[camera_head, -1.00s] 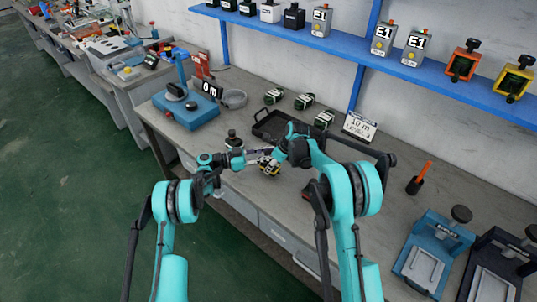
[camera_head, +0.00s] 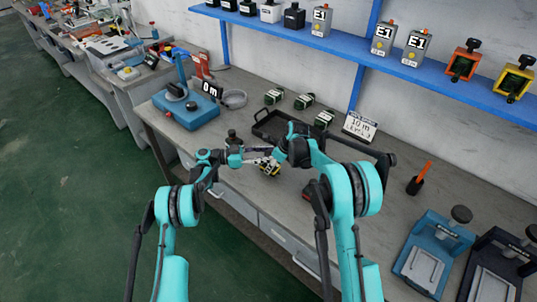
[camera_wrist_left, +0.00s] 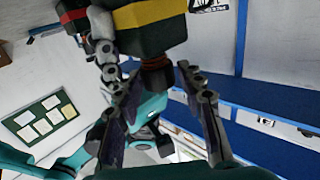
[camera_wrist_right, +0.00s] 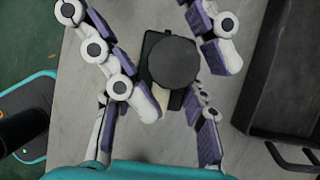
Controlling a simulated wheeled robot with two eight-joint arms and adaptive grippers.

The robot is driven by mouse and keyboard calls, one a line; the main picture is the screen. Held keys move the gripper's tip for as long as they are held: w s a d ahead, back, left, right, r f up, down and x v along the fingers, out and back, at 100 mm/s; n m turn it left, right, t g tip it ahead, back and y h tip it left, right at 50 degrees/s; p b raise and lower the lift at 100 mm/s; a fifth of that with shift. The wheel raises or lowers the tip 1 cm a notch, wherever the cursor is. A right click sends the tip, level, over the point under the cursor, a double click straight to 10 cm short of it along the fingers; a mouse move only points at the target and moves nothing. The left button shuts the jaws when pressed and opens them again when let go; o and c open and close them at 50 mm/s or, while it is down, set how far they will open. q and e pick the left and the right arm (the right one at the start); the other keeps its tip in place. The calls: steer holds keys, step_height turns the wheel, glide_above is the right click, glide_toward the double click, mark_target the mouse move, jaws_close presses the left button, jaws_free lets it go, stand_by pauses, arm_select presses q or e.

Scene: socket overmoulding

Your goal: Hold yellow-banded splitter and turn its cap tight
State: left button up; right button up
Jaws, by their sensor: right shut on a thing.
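The yellow-banded splitter (camera_head: 269,167) is held above the front of the bench. In the left wrist view its dark body (camera_wrist_left: 160,40) shows a yellow band, and its dark brown cap (camera_wrist_left: 156,72) points toward my left gripper. My right gripper (camera_head: 277,160) is shut on the splitter. In the right wrist view a dark round face (camera_wrist_right: 173,63) lies between the fingers; I cannot tell which part it is. My left gripper (camera_wrist_left: 158,85) is open, with its fingertips on either side of the cap. I see no clear grip on the cap.
A black tray (camera_head: 259,133) lies behind the grippers, with several green-and-black splitters (camera_head: 305,101) farther back. Bench right of my right arm is partly clear.

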arm_select(q)
steer(key=s+a, duration=0.1)
steer(key=a, duration=1)
steer(key=shift+a, duration=0.15)
steer(key=shift+s, duration=0.1)
